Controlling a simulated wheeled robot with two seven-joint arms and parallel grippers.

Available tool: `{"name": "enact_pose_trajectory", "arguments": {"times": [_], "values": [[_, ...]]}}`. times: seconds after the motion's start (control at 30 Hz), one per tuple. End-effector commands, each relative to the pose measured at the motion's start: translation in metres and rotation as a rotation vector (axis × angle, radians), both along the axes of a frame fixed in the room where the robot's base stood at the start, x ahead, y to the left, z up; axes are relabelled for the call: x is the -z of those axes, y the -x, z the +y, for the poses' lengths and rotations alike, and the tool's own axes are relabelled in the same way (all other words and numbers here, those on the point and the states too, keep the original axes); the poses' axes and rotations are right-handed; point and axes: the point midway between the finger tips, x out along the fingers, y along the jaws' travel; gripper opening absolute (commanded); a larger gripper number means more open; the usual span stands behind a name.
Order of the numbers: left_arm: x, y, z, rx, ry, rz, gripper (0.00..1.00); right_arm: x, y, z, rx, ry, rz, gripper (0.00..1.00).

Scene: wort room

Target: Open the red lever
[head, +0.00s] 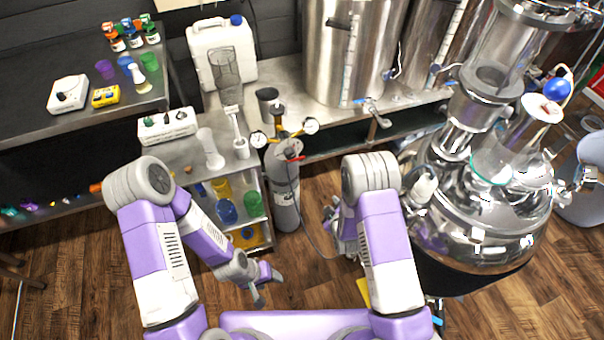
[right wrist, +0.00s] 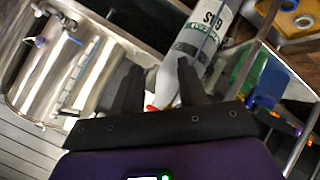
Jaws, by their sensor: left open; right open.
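The red lever (head: 294,158) sits at the top of a grey gas cylinder (head: 286,203), under a brass valve with two round gauges (head: 310,126). In the right wrist view a small red part (right wrist: 151,107), likely the lever, shows at the palm edge between the fingers, mostly hidden. The cylinder (right wrist: 207,32) with its printed label lies beyond. My right gripper (right wrist: 158,72) is open, its black fingers apart; in the head view it (head: 333,222) is beside the cylinder, partly behind my arm. I cannot tell whether it touches anything. My left gripper (head: 267,288) is open and empty, low over the floor.
A steel shelf (head: 262,240) with coloured cups stands left of the cylinder. Large steel kettles (head: 340,55) stand on the back bench. A shiny steel vessel (head: 470,220) with glassware fills the right. Wooden floor (head: 90,260) is clear at the left.

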Motion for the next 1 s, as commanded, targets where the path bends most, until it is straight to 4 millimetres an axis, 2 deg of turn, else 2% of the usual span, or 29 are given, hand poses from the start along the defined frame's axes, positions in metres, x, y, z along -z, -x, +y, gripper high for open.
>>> {"name": "enact_pose_trajectory", "arguments": {"times": [0.03,0.13,0.2,0.33,0.5,0.8,1.0], "values": [[0.026,0.000,0.000,0.001,0.000,-0.001,0.56,0.008,-0.022,0.014,-0.097,0.105,-0.128,0.41],[0.047,0.000,0.000,0.001,0.000,-0.001,0.56,-0.010,-0.053,0.038,-0.246,0.299,-0.367,0.41],[0.057,0.000,0.000,0.001,0.001,-0.001,0.56,-0.023,-0.066,0.054,-0.317,0.404,-0.501,0.41],[0.068,-0.001,0.000,0.001,0.001,-0.001,0.56,-0.042,-0.077,0.076,-0.392,0.531,-0.666,0.41],[0.072,-0.001,0.000,0.001,0.000,-0.003,0.56,-0.052,-0.088,0.087,-0.416,0.581,-0.733,0.41],[0.085,-0.001,0.000,0.001,0.000,-0.003,0.56,-0.052,-0.131,0.101,-0.414,0.577,-0.729,0.41],[0.090,-0.001,0.000,0.001,0.001,-0.001,0.56,-0.052,-0.148,0.106,-0.414,0.576,-0.726,0.41]]}}
